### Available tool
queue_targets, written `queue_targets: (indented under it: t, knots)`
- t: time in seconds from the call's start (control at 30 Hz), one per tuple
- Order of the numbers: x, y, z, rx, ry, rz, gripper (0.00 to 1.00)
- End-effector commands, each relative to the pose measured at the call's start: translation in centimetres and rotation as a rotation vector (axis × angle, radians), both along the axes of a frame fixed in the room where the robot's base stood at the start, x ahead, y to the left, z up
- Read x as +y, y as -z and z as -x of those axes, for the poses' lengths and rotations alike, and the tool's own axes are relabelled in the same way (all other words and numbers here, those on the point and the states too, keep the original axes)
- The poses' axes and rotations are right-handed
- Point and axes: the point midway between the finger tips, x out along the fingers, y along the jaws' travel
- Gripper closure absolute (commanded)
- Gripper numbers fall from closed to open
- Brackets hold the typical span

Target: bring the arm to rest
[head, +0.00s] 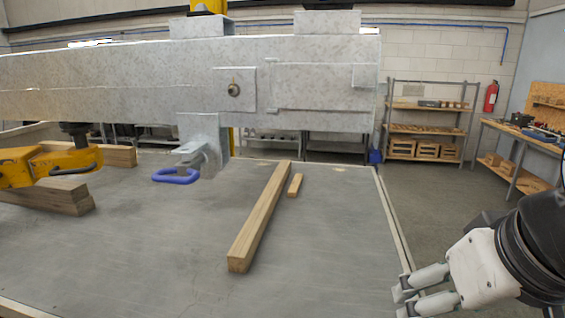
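My gripper (404,297) is at the lower right of the head view, beside the right edge of the grey worktable (330,255). Its two white fingers point left and stand apart with a gap between them. Nothing shows between the fingertips. The black wrist of my arm runs off the right edge of the picture. The rest of the arm is out of view.
A galvanised beam (150,75) spans the table from the left, with a blue-handled fitting (176,176) hanging below it. A long timber (260,215) and a short stick (295,186) lie on the table. A yellow clamp (50,165) is at left. Floor at right is clear.

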Motion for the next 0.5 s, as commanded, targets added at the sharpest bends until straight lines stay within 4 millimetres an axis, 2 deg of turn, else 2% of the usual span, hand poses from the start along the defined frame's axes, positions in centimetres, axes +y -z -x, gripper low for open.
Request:
queue_targets:
  t: [0.03, 0.1, 0.5]
  knots:
    - [-0.2, 1.0, 0.3, -0.003, -0.036, 0.019, 0.29]
    - [-0.2, 1.9, -1.7, -0.002, -0.026, 0.016, 0.29]
    - [-0.2, 6.9, -7.8, -0.001, -0.022, 0.013, 0.29]
